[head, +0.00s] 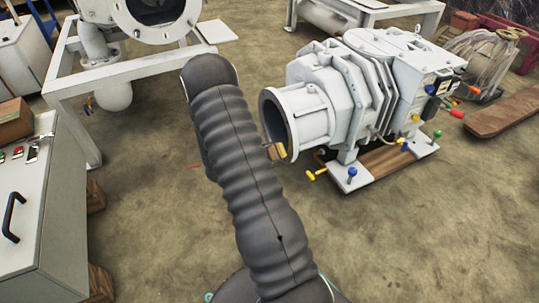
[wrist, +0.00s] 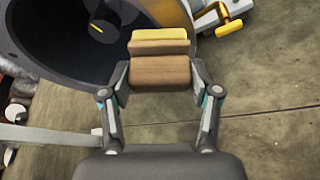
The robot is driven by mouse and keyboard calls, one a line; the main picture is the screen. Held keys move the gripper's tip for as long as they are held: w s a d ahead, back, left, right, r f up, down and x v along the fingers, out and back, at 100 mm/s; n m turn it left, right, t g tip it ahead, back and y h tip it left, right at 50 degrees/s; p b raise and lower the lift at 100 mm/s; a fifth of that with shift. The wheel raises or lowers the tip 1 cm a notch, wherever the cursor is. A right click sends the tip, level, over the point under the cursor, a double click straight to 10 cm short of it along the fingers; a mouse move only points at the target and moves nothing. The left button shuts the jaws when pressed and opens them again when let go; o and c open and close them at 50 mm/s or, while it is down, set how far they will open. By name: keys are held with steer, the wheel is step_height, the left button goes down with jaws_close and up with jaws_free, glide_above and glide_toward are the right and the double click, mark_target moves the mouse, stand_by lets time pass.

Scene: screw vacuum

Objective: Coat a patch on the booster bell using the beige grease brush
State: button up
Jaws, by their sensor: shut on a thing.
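The booster bell is the wide flanged mouth (head: 270,118) on the left end of the white pump in the head view. In the wrist view its dark open mouth (wrist: 60,45) fills the upper left. My gripper (wrist: 160,84) is shut on the beige grease brush (wrist: 160,72), a brown block with a pale yellow strip along its far edge. The brush also shows in the head view (head: 276,151), at the lower rim of the bell. It overlaps the rim in both views; I cannot tell if they touch. My dark arm hides the gripper in the head view.
The white pump (head: 345,95) stands on wooden boards (head: 385,170) with yellow (head: 316,174) and blue fittings near the floor. A grey control cabinet (head: 30,200) is at the left. A white frame (head: 110,75) stands behind it. The floor at the lower right is clear.

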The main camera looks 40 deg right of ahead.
mark_target(277, 147)
steer(key=shift+s+d+b, duration=0.2)
steer(key=shift+d+b, duration=0.15)
steer(key=shift+d, duration=0.6)
stand_by(0.6)
steer(key=shift+s, duration=0.1)
steer(key=shift+s+a+r+b, duration=0.15)
steer(key=shift+s+r, duration=0.05)
steer(key=shift+s, duration=0.4)
steer(key=shift+s+a+r+b, duration=0.15)
steer(key=shift+s+r+b, duration=0.1)
steer(key=shift+s, duration=0.35)
steer(key=shift+s+a+r+b, duration=0.1)
steer(key=shift+s+a+r, duration=0.1)
steer(key=shift+s, duration=0.4)
steer(key=shift+w+d+b, duration=0.25)
steer(key=shift+w+d, duration=0.1)
steer(key=shift+w, duration=0.6)
steer(key=shift+w+d+b, duration=0.2)
steer(key=shift+w+d, duration=0.1)
steer(key=shift+w, duration=0.6)
steer(key=shift+a+r, duration=0.1)
steer(key=shift+r, duration=0.55)
steer(key=shift+s+a+b, duration=0.3)
steer(key=shift+s, duration=0.65)
steer(key=shift+s+a+b, duration=0.3)
steer(key=shift+s, duration=0.65)
steer(key=shift+a, duration=0.1)
